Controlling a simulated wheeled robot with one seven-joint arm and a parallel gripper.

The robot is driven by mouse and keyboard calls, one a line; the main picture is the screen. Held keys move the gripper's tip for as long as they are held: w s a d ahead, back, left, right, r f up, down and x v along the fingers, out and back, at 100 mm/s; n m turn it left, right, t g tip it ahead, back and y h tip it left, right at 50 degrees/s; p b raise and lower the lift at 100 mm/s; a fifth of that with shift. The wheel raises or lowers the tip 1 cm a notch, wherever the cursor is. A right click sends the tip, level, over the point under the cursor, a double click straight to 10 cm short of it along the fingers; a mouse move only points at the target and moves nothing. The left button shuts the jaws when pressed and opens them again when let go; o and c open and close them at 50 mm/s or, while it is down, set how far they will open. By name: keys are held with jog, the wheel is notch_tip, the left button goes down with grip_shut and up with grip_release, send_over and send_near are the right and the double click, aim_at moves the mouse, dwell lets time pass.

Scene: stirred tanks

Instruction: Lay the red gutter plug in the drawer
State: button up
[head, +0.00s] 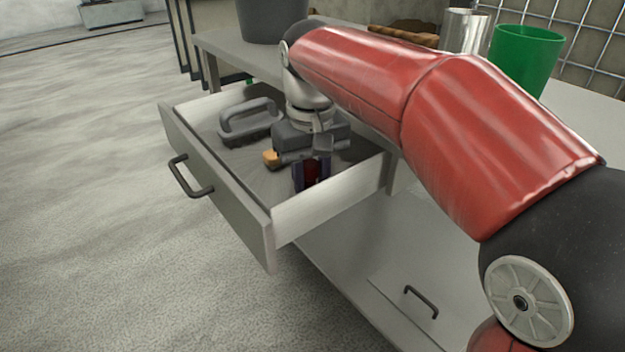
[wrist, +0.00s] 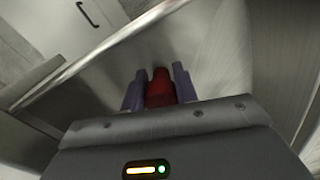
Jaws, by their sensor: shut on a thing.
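The drawer (head: 222,205) is pulled open from the bench. In the head view my gripper (head: 312,176) points down inside the drawer, close to its near side wall. The red gutter plug (head: 313,172) shows dark red between the purple fingers. In the wrist view the red plug (wrist: 159,88) sits between the two fingers of my gripper (wrist: 158,90), which are shut on it. The drawer's wall edge (wrist: 105,48) runs across the wrist view. The plug's lower end is hard to see, so I cannot tell whether it touches the drawer floor.
A grey handled tool (head: 250,122) lies in the drawer's left part. A small orange-yellow block (head: 271,158) shows beside my gripper. On the bench top stand a green cup (head: 524,58), a metal cup (head: 463,30) and a dark bucket (head: 272,18). The drawer floor near its front is clear.

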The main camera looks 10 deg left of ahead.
aim_at(311, 165)
jog(key=shift+f, duration=0.15)
jog(key=o, duration=0.9)
jog(key=shift+o, duration=0.2)
notch_tip(311, 165, up, 12)
jog(key=p, duration=0.3)
jog(key=shift+r, duration=0.2)
